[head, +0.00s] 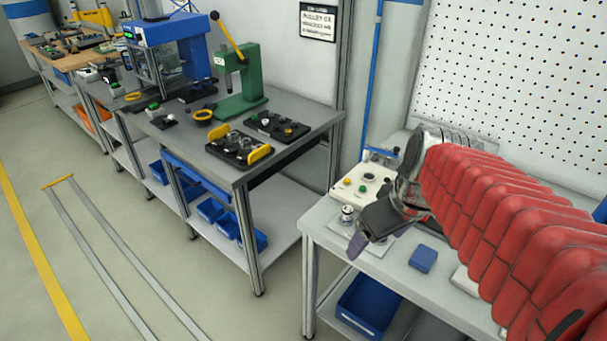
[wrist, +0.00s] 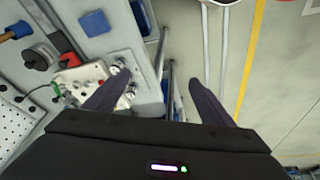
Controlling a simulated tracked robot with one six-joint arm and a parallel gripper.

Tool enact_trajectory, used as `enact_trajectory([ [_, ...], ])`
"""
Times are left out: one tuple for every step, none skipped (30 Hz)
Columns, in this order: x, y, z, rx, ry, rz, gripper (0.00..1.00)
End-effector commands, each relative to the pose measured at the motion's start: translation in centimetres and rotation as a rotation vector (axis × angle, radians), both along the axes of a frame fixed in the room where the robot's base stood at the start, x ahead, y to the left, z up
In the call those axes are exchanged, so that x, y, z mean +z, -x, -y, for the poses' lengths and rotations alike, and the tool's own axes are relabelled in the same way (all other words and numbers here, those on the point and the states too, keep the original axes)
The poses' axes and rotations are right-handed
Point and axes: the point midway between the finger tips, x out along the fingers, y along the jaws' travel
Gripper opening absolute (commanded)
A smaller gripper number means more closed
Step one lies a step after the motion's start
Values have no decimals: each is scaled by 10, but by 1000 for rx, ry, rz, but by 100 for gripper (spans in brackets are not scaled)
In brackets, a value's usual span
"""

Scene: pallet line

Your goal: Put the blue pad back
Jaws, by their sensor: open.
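The blue pad (head: 423,258) is a small flat square lying on the grey top of the right-hand table (head: 335,222). The pad also shows at the upper left of the wrist view (wrist: 95,22). My gripper (head: 357,246) is above the table's front edge, to the left of the pad and apart from it. In the wrist view, the dark fingers of my gripper (wrist: 159,82) are spread wide with nothing between them. My red-sleeved arm hides part of the table's right side.
A white control box (head: 362,188) with coloured buttons stands behind my gripper. A blue bin (head: 370,305) sits on the shelf below. A second bench (head: 285,108) with a green press (head: 240,85) and black trays stands left, across a gap. The floor at left is clear.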

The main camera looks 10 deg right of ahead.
Motion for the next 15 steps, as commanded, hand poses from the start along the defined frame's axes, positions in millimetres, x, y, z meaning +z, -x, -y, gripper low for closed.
enact_trajectory([
  [3, 5, -13, -14, 3, 18, 76],
  [4, 8, -20, -30, 1, 26, 76],
  [5, 12, -28, -52, -1, 38, 76],
  [6, 15, -34, -68, -3, 48, 76],
  [7, 19, -40, -84, -6, 59, 76],
  [8, 23, -47, -105, -11, 74, 76],
  [8, 26, -52, -120, -17, 85, 76],
  [9, 29, -57, -135, -22, 97, 76],
  [9, 34, -63, -155, -30, 110, 76],
  [9, 36, -67, -169, -37, 120, 76],
  [10, 39, -71, -182, -43, 130, 76],
  [9, 42, -75, -197, -52, 140, 76],
  [10, 44, -77, -207, -57, 148, 76],
  [10, 45, -79, -216, -63, 153, 76],
  [10, 46, -81, -224, -67, 160, 76],
])
